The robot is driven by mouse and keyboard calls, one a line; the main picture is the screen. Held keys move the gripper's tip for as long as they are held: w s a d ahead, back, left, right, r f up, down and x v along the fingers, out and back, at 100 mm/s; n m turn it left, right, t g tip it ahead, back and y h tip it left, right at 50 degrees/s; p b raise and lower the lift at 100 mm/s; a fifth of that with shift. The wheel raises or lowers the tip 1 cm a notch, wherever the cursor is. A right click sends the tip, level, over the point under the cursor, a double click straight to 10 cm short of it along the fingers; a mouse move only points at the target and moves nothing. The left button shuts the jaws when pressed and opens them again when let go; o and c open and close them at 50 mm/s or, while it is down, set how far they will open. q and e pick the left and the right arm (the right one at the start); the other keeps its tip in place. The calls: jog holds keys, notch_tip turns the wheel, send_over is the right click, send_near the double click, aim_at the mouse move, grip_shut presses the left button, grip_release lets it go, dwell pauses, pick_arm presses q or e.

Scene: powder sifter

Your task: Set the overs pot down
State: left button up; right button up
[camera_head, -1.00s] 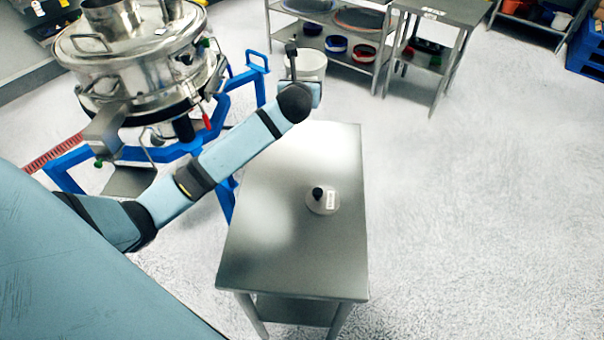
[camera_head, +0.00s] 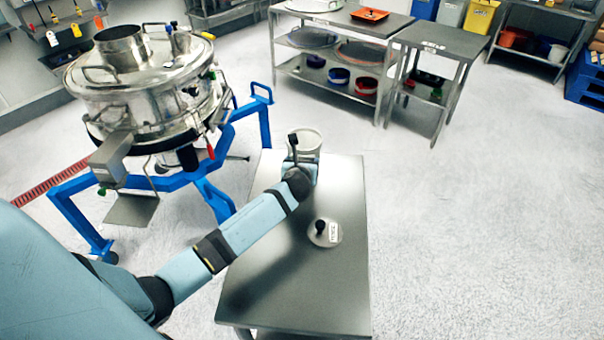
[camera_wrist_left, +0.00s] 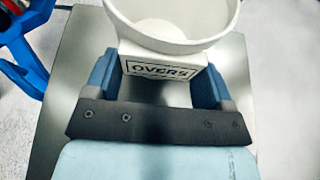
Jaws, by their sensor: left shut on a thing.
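The overs pot (camera_head: 304,140) is a white, open-topped pot at the far end of the steel table (camera_head: 280,270). In the left wrist view the pot (camera_wrist_left: 175,35) shows a block marked OVERS (camera_wrist_left: 165,72) on its near side. My left gripper (camera_wrist_left: 163,82) is shut on this block, with a blue finger on either side. The pot looks upright. The pot's base is hidden, so I cannot tell whether it touches the tabletop. A round lid (camera_head: 324,233) with a black knob and a white label lies on the table. My right gripper is not in view.
The steel sifter (camera_head: 145,85) on its blue frame (camera_head: 215,200) stands left of the table. Steel shelving (camera_head: 335,60) with coloured bowls and a smaller steel table (camera_head: 455,45) stand behind. The tabletop around the lid is clear, and open floor lies to the right.

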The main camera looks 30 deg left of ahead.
pick_arm(q)
jog(key=shift+f, duration=1.85)
jog(key=shift+f, duration=0.1)
jog(key=o, duration=0.9)
jog(key=shift+o, duration=0.2)
jog(key=shift+s+d, duration=0.1)
jog(key=shift+s, duration=0.05)
jog(key=v, duration=1.1)
jog(key=shift+s+d+r, duration=0.2)
jog(key=shift+s+r, duration=0.05)
jog(key=shift+r, duration=0.15)
